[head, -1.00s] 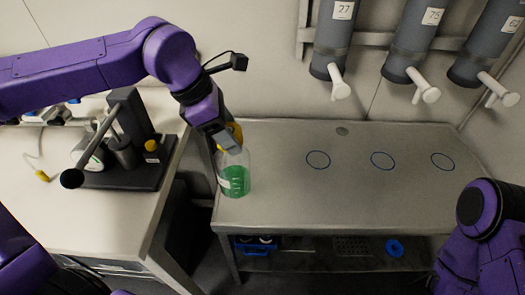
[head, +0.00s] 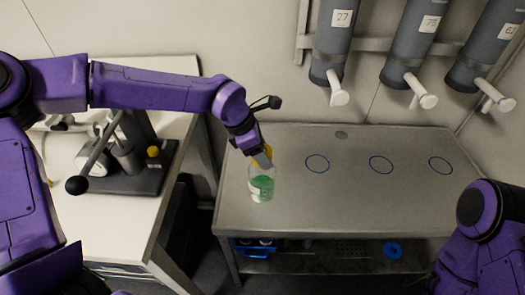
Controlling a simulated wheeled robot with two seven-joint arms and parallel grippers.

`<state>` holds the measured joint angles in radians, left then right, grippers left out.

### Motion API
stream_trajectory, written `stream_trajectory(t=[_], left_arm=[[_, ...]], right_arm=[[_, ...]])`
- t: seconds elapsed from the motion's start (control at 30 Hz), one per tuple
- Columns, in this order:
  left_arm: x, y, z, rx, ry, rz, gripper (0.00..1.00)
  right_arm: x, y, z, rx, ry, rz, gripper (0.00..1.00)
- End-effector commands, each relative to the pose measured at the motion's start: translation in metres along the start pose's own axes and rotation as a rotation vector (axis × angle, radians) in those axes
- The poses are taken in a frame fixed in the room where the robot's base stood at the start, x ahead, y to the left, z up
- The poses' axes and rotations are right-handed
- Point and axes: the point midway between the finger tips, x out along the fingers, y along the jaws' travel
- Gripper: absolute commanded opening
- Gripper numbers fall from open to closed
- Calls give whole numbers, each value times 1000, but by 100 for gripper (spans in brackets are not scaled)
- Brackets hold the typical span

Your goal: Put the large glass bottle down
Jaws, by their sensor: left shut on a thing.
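The large glass bottle (head: 262,184) is clear, with green liquid in it and a yellow cap. It is upright over the left part of the grey metal table (head: 330,205). My left gripper (head: 262,160) is shut on the bottle at its yellow top, which the fingers partly hide. I cannot tell whether the bottle's base touches the table top. On my right side only a purple arm link shows at the lower right; the right gripper is out of the picture.
Three blue circles, the nearest to the bottle being the left one (head: 317,164), mark the table. Grey cylinders (head: 332,45) with white taps hang above. A white bench (head: 110,215) with a dark lever device (head: 140,165) stands left. The table's middle is clear.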

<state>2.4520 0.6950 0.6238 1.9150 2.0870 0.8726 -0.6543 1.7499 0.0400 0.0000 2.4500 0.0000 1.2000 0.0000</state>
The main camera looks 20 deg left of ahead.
Motion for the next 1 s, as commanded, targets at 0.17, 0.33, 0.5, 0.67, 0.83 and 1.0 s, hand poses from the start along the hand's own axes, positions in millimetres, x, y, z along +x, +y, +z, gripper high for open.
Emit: stream_trajectory(t=[0.17,0.33,0.5,0.67,0.83,1.0], left_arm=[[0,0,0,1,-2,1,0],[3,0,-1,1,-1,1,0],[3,0,-1,1,1,0,81],[3,0,-1,1,1,0,81],[-11,1,0,1,-2,2,81],[-54,1,1,-1,-6,5,81]], right_arm=[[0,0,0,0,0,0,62],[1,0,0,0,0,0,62],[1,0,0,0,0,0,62],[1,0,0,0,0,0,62],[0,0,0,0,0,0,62],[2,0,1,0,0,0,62]])
